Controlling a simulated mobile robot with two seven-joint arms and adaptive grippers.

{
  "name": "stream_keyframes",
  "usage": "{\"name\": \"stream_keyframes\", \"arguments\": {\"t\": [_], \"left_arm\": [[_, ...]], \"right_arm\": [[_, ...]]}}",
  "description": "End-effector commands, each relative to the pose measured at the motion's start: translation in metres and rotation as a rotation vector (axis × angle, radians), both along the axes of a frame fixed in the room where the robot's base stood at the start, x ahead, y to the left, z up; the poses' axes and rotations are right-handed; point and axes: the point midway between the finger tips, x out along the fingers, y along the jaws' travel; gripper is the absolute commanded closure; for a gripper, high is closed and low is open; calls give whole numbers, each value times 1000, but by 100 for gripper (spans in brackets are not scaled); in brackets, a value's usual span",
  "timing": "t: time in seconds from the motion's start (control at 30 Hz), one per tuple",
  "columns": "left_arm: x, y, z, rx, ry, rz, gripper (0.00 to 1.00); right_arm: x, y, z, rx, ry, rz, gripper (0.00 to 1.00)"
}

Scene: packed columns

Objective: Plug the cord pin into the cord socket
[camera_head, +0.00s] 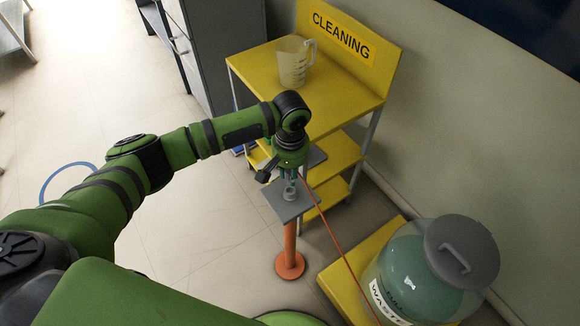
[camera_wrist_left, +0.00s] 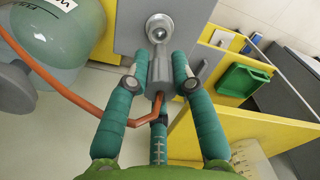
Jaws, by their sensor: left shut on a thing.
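The cord pin (camera_wrist_left: 160,72) is a grey cylinder with a narrower tip and an orange cord leaving its rear. My left gripper (camera_head: 290,178) is shut on it with teal fingers, which also show in the left wrist view (camera_wrist_left: 163,80). The cord socket (camera_wrist_left: 160,27) is a round metal ring on a grey plate (camera_wrist_left: 200,12). In the head view the socket (camera_head: 290,194) lies just below the fingers. In the wrist view the pin tip points at the socket and overlaps its near edge; I cannot tell whether they touch. My right gripper is not in view.
The plate stands on an orange post (camera_head: 290,240). The orange cord (camera_head: 336,245) runs to a green waste jar (camera_head: 405,270) on a yellow base. A yellow cleaning cart (camera_head: 335,85) with a clear jug (camera_head: 293,65) stands behind. Floor at left is mostly clear.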

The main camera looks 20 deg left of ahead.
Motion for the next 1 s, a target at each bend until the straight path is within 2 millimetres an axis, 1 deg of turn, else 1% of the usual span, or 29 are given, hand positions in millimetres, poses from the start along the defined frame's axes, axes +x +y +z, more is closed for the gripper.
{"name": "stream_keyframes", "arguments": {"t": [0.03,0.1,0.3,1.0], "left_arm": [[0,0,-6,-1,0,0,100],[0,0,-10,-1,-1,0,100],[0,0,-18,-1,0,0,100],[0,0,-18,-1,-1,0,100]], "right_arm": [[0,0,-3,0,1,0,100],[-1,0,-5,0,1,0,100],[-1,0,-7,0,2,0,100],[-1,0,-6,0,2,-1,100]]}}
